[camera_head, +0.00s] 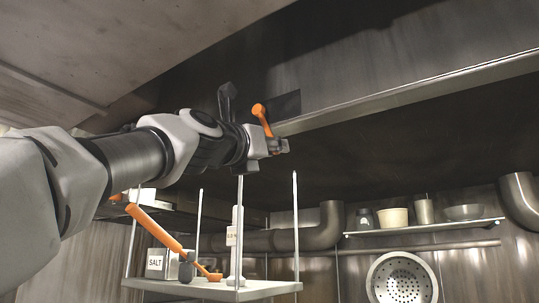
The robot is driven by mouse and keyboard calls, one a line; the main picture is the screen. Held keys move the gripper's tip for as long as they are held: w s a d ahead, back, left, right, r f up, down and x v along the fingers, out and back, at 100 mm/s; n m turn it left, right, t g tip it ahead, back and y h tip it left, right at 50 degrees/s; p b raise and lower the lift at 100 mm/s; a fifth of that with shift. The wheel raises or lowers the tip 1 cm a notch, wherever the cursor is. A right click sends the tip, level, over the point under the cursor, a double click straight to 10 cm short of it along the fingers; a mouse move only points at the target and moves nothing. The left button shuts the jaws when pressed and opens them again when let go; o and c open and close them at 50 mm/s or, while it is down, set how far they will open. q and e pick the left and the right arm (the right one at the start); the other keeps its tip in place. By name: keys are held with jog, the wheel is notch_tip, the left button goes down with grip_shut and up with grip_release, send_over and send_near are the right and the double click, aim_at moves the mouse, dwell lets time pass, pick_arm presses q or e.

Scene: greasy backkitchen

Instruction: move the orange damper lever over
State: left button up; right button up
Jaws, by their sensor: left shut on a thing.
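The orange damper lever (262,118) sits by a dark plate at the left end of the pale hood edge. Its rounded end points up and slightly left. My left gripper (280,146) is at the lower part of the lever and is shut on it. The gripper's fingers hide the lever's lower end and pivot. My right gripper is not in view.
A hanging wire-post shelf (270,288) below holds a salt box (157,264), a white bottle (236,246) and a long orange-handled object (155,226). At right, a wall shelf (425,227) carries containers above a colander (402,279). The hood edge (430,88) runs above.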

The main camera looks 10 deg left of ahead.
pick_arm(q)
jog(key=shift+d, duration=0.1)
jog(key=shift+s+d+r, duration=0.15)
jog(key=shift+d+r, duration=0.05)
jog(key=shift+r, duration=0.05)
jog(key=shift+d, duration=0.2)
jog(key=shift+r, duration=0.1)
jog(key=o, duration=1)
jog(key=shift+d, duration=0.1)
jog(key=shift+c, duration=0.2)
